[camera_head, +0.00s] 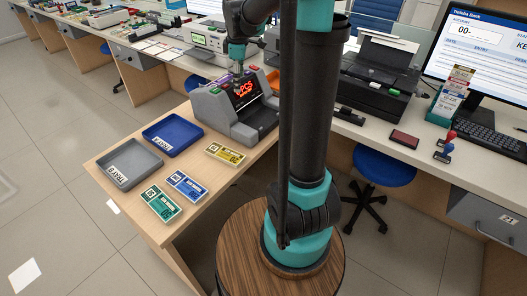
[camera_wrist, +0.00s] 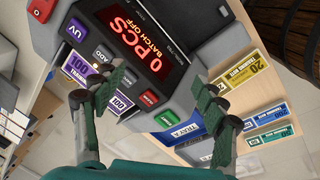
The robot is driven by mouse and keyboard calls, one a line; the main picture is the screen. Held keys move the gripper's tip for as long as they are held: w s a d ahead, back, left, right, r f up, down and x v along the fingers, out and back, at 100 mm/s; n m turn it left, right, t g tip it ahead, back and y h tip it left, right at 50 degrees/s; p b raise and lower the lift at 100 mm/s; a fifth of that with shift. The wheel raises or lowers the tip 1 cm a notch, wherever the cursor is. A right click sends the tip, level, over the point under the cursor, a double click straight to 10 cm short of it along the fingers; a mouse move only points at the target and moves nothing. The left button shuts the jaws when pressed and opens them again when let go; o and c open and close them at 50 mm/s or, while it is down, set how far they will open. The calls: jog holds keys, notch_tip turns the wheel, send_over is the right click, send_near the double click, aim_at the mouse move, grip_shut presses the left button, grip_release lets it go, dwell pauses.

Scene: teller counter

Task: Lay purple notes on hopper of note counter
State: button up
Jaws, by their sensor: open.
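The purple notes (camera_wrist: 121,103) show in the wrist view beside the lower edge of the note counter's button panel, partly covered by my left-hand finger. They are apart from the right-hand finger. I cannot tell whether they rest fully on the hopper. The grey note counter (camera_head: 217,112) stands at the desk's back; in the wrist view its red display (camera_wrist: 143,45) reads "0 PCS". My gripper (camera_wrist: 160,80) is open over the counter's panel, fingers wide apart. In the head view the gripper (camera_head: 237,71) is small, just above the counter.
A blue tray (camera_head: 151,146) and a grey tray (camera_head: 110,178) lie left of the counter. Yellow (camera_head: 225,153), blue (camera_head: 187,185) and green (camera_head: 161,204) note bundles lie in front. My arm hides part of the desk's right. A black printer (camera_head: 375,85) stands on the back counter.

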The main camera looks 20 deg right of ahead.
jog(key=s+d+f+m+t, duration=0.1)
jog(key=s+f+m, duration=0.6)
jog(key=s, duration=0.6)
jog(key=s+f+m+t, duration=0.1)
jog(key=s+f+m, duration=0.6)
jog(key=s, duration=0.5)
jog(key=shift+s+d+f, duration=0.15)
jog(key=shift+s+d, duration=0.2)
jog(key=shift+s, duration=0.05)
